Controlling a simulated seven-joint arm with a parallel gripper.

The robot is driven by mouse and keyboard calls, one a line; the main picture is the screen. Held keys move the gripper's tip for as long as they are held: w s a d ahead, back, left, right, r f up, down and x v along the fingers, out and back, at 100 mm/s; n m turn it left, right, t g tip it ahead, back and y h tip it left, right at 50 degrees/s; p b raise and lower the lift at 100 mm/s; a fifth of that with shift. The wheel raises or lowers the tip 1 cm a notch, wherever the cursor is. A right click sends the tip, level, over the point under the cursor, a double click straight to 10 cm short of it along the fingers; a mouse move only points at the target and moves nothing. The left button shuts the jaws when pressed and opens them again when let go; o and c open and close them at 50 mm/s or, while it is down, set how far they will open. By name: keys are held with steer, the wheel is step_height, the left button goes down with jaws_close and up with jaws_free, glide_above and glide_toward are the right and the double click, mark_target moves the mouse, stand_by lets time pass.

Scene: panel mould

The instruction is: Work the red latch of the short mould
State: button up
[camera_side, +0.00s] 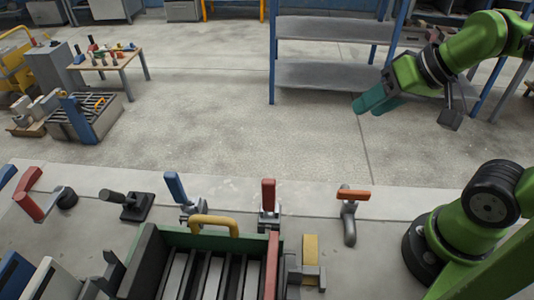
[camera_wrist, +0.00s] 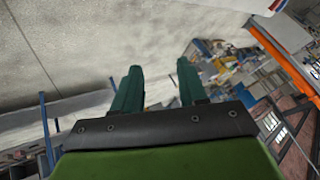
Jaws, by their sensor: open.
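An upright red-handled latch (camera_side: 268,192) stands on the bench, just behind a green-and-black mould box (camera_side: 147,262) with slotted bars inside. I cannot tell whether this box is the short mould. A second red lever (camera_side: 28,206) sits at the far left, and an orange-red T-handle (camera_side: 353,194) stands to the right. My gripper (camera_side: 367,107), with teal fingers, is raised at the upper right, well away from all these handles. In the wrist view its two fingers (camera_wrist: 158,70) are apart with nothing between them; no latch is recognisable there.
A blue-handled latch (camera_side: 175,187) and a black lever (camera_side: 125,201) stand left of the red-handled latch. A yellow handle (camera_side: 214,221) arches over the mould box's back edge. A yellow block (camera_side: 310,250) is on its right. Shelves (camera_side: 330,75) stand behind; the floor between is clear.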

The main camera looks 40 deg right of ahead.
steer(key=r+n+g+h, duration=0.2)
steer(key=n+g, duration=0.4)
steer(key=n, duration=0.6)
glide_above(268, 206)
steer(key=shift+s+f, duration=0.2)
steer(key=shift+s, duration=0.05)
steer(key=shift+n+h, duration=0.4)
steer(key=shift+n, duration=0.1)
steer(key=f, duration=0.9)
steer(key=w+f, duration=0.1)
steer(key=f, duration=0.4)
steer(key=shift+d+f, duration=0.15)
steer(key=shift+d, duration=0.1)
steer(key=shift+c, duration=0.3)
jaws_close()
